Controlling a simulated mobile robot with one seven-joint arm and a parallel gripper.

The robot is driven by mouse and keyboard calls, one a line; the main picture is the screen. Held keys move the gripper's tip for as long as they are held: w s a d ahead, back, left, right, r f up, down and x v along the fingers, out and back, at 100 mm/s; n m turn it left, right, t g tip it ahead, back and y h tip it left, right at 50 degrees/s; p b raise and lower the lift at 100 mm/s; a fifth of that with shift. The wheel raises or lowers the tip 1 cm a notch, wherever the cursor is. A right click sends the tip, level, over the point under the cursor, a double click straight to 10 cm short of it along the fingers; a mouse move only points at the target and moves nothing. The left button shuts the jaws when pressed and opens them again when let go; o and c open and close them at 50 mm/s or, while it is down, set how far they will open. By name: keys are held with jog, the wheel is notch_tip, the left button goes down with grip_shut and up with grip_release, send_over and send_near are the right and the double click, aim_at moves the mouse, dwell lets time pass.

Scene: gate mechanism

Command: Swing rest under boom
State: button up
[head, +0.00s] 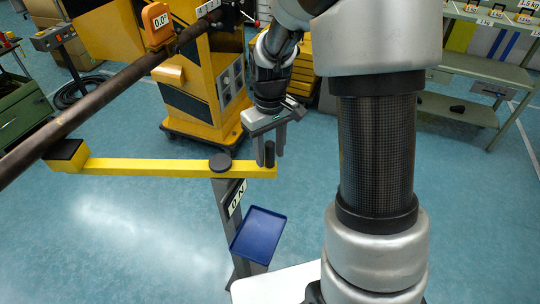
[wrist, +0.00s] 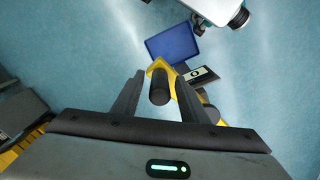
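The rest is a yellow bar (head: 150,166) on a grey post, with a black pad (head: 66,151) at its left end. A dark round pivot cap (head: 220,162) sits over the post. A short dark peg (head: 270,154) stands at the bar's right end. The boom (head: 95,103) is a long dark pole running from upper right to lower left; it overlaps the pad's edge in the head view, and I cannot tell their height gap. My gripper (head: 271,147) is open, its fingers on either side of the peg (wrist: 160,88), with gaps showing in the wrist view.
A blue tray (head: 259,233) is fixed low on the post, beside a label plate (head: 236,199). The yellow machine cabinet (head: 203,87) carrying the boom stands behind. A green bench (head: 25,115) is at left and shelves (head: 487,75) at right. The floor left of the post is clear.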

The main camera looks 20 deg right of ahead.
jog(key=shift+f, duration=0.65)
grip_shut()
jog(key=s+m, duration=0.1)
jog(key=s+a+m, duration=0.1)
jog(key=s, duration=0.1)
jog(key=s+a+m, duration=0.1)
jog(key=shift+s+a, duration=0.15)
jog(key=shift+s, duration=0.15)
grip_release()
